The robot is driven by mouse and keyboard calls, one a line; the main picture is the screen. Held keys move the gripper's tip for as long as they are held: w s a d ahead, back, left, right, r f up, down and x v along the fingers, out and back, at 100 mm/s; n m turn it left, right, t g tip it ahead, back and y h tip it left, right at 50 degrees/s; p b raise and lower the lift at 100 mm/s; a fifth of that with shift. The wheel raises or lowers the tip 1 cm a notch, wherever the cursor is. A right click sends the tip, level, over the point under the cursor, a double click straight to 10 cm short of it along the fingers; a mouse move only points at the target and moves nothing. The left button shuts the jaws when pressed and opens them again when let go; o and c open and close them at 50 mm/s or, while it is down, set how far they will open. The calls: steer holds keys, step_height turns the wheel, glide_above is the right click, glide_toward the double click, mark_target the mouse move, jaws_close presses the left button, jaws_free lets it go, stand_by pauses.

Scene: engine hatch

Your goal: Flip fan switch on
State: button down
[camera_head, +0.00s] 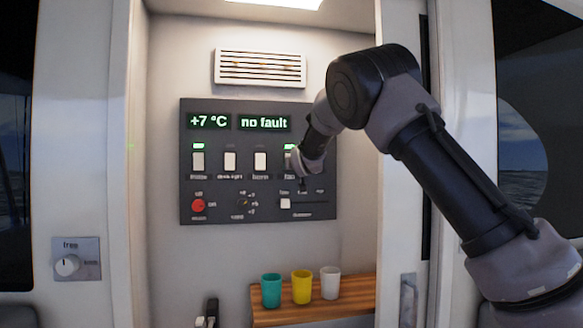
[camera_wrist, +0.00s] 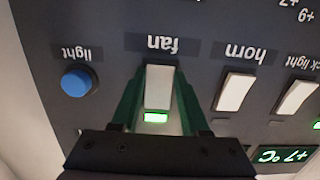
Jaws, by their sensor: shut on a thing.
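The fan switch (camera_wrist: 158,88) is a white rocker on the dark control panel, seen upside down in the wrist view. The green lamp (camera_wrist: 155,117) beside it is lit. My gripper (camera_wrist: 157,72) has its green fingers on both sides of the rocker, shut on it. In the head view the fan switch (camera_head: 289,161) is partly hidden by my wrist, with its lit lamp (camera_head: 290,146) above. The fingertips are hidden there.
Other rockers, including horn (camera_head: 260,161), sit close to the left of the fan switch. A blue light button (camera_wrist: 76,82) is on its other side. The display (camera_head: 264,123) reads "no fault". Cups, including a yellow one (camera_head: 301,287), stand on a wooden shelf (camera_head: 345,300) below.

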steer(key=shift+c, duration=2)
jaws_free()
steer(key=shift+s, duration=0.1)
steer(key=v, duration=1)
steer(key=shift+s, duration=0.3)
steer(key=shift+d, duration=0.15)
